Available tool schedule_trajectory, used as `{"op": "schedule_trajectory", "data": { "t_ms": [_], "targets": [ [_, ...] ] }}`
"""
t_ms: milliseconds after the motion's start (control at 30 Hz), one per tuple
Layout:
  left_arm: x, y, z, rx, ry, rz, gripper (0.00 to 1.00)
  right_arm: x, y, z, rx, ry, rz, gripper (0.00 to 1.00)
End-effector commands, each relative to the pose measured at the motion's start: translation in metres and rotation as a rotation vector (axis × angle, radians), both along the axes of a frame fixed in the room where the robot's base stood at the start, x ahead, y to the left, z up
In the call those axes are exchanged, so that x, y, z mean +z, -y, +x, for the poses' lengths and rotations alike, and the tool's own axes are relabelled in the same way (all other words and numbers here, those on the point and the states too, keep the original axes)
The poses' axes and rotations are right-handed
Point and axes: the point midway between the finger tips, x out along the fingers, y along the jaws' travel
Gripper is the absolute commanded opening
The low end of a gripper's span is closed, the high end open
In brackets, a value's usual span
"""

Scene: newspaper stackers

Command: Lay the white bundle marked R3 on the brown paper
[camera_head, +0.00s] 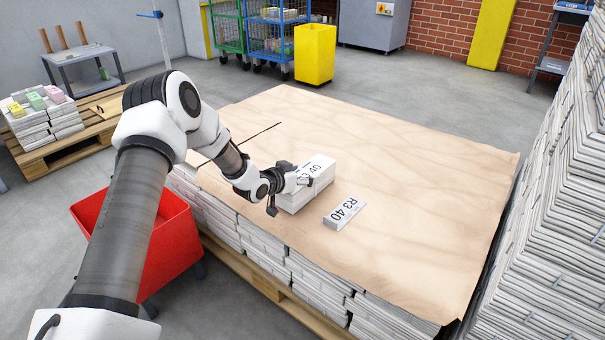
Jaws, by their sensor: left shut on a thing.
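A white bundle (318,176) with black marking that reads partly as "3 40" is in the middle of the brown paper (420,215). My left gripper (294,181) is shut on its left side, and the fingers cover part of the marking. The bundle is level and its underside is at or very near the paper; I cannot tell if it bears on it. My right gripper is out of view.
The paper covers a stack of newspapers (300,272) on a pallet. A tall newspaper stack (560,200) stands at the right. A red bin (172,245) is below my left arm. The paper's far and right parts are clear.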

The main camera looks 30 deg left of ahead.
Motion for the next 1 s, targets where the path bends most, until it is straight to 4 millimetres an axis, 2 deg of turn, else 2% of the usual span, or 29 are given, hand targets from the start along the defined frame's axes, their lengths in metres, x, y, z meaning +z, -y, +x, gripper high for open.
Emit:
{"op": "schedule_trajectory", "data": {
  "t_ms": [267,867,900,967,1000],
  "targets": [
    [0.003,0.000,0.001,0.001,0.006,0.001,0.01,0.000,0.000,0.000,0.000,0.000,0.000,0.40],
    [-0.007,0.000,0.001,0.001,0.006,0.001,0.01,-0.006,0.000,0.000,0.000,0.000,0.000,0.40],
    [-0.007,0.000,0.001,0.001,0.006,0.001,0.74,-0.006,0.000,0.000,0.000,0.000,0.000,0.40],
    [-0.007,0.000,0.001,0.001,0.006,0.001,0.95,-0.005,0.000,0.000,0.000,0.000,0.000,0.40],
    [-0.007,0.000,0.001,0.001,0.006,0.001,1.00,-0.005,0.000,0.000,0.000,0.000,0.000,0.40]
  ]
}}
